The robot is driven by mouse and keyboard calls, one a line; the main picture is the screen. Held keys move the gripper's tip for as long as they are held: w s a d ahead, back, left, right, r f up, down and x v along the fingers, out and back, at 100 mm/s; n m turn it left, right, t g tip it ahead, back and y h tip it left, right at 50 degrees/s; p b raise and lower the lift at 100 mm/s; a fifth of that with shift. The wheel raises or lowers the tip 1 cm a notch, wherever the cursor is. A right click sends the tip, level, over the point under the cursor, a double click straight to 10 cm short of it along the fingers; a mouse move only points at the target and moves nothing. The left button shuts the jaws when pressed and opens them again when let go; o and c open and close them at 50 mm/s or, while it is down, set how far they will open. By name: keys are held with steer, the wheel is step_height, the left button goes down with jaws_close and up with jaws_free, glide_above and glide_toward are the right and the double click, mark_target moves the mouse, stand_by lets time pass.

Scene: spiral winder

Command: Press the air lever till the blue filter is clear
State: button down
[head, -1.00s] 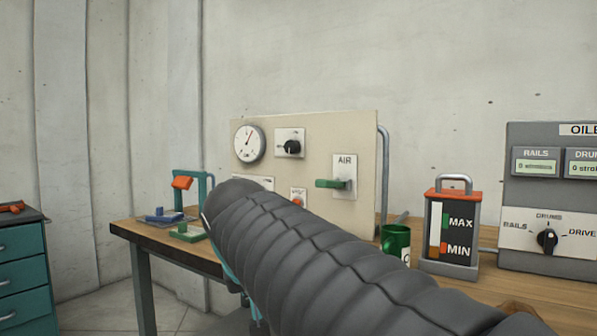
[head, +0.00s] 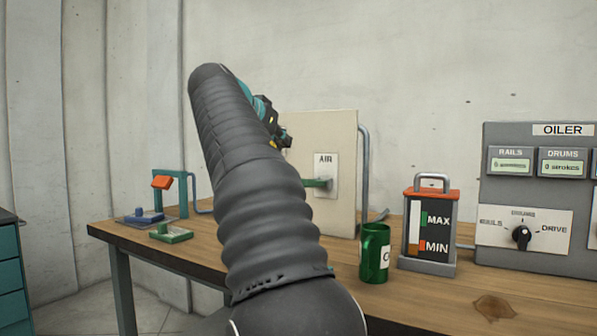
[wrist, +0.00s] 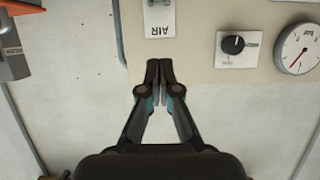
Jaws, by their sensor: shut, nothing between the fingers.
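The AIR plate (head: 326,170) with its green lever (head: 318,183) is on the beige panel at the back of the bench. The lever sticks out to the left, and my arm hides part of the panel. In the wrist view, the AIR plate (wrist: 160,18) is upside down at the top edge. My gripper (wrist: 160,70) is shut and empty just below that plate in the picture, apart from the lever. In the head view, my gripper (head: 286,138) shows partly behind my arm. A blue piece (head: 150,214), perhaps the filter, sits on a grey base at the left.
A teal stand with an orange flap (head: 162,182) and a green tray (head: 171,234) are at the left. A green mug (head: 374,252), a level container (head: 430,230) and the oiler box (head: 540,195) stand at the right. The wrist view shows a gauge (wrist: 298,48) and black knob (wrist: 234,45).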

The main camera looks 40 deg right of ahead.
steer(key=shift+d, duration=0.1)
glide_above(314, 182)
steer(key=a, duration=0.4)
steer(key=f, duration=0.3)
steer(key=shift+w+d+f, duration=0.2)
steer(key=shift+w+f, duration=0.05)
step_height(314, 182, down, 2)
steer(key=shift+d+f+b, duration=0.1)
steer(key=shift+f+b, duration=0.1)
steer(key=shift+b, duration=0.25)
steer(key=shift+f, duration=0.95)
steer(key=shift+f+b, duration=0.1)
steer(key=shift+b, duration=0.35)
